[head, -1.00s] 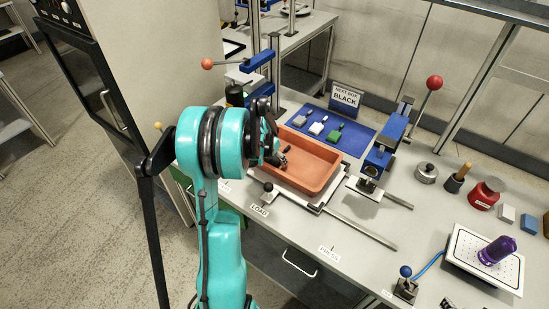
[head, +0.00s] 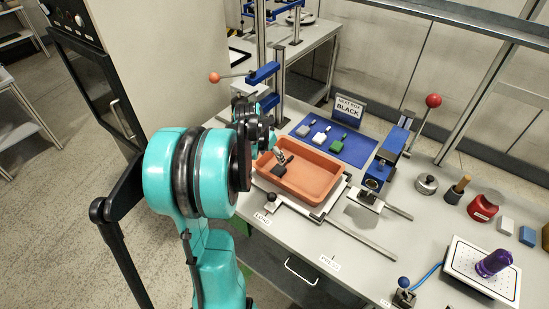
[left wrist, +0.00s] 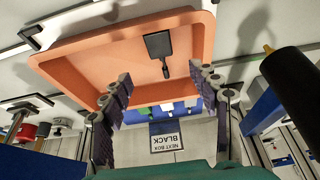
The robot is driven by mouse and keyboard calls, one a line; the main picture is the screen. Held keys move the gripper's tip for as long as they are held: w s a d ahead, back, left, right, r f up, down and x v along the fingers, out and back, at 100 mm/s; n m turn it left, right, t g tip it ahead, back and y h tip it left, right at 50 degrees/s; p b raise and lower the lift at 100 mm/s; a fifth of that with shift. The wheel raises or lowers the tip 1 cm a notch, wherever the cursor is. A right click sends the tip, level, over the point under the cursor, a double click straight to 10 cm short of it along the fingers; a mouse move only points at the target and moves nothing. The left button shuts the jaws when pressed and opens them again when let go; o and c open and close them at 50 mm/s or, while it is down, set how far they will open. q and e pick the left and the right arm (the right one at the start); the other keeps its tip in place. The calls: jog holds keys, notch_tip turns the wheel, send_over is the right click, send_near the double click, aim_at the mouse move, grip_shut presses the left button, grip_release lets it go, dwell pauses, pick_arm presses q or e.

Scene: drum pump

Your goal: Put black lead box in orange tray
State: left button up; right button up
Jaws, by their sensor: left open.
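The black lead box (head: 279,170) lies in the left part of the orange tray (head: 318,178), on its floor. It has a narrow tab or handle. In the left wrist view the black box (left wrist: 158,45) lies inside the orange tray (left wrist: 75,65), apart from both fingers. My left gripper (left wrist: 158,86) is open and empty, its fingers spread above the tray's edge. In the head view my left gripper (head: 279,153) is at the tray's left side, partly hidden by my own wrist. My right gripper is not in view.
A blue mat (head: 355,149) behind the tray holds grey, white and green boxes. A sign (head: 348,109) reads "NEXT BOX BLACK". A blue press with a red-knobbed lever (head: 433,101) stands right of the tray. A blue clamp post (head: 263,73) stands behind my left gripper.

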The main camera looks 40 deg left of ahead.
pick_arm(q)
jog(key=s+d+r+t, duration=0.15)
jog(key=d+r, duration=0.25)
jog(key=d, duration=0.5)
jog(key=s+d+r, duration=0.2)
jog(key=d+r, duration=0.1)
jog(key=d, duration=0.7)
jog(key=s+d+m+t, duration=0.1)
jog(key=s+d, duration=0.7)
jog(key=d, duration=0.3)
jog(key=shift+s+d+f, duration=0.2)
jog(key=shift+s, duration=0.2)
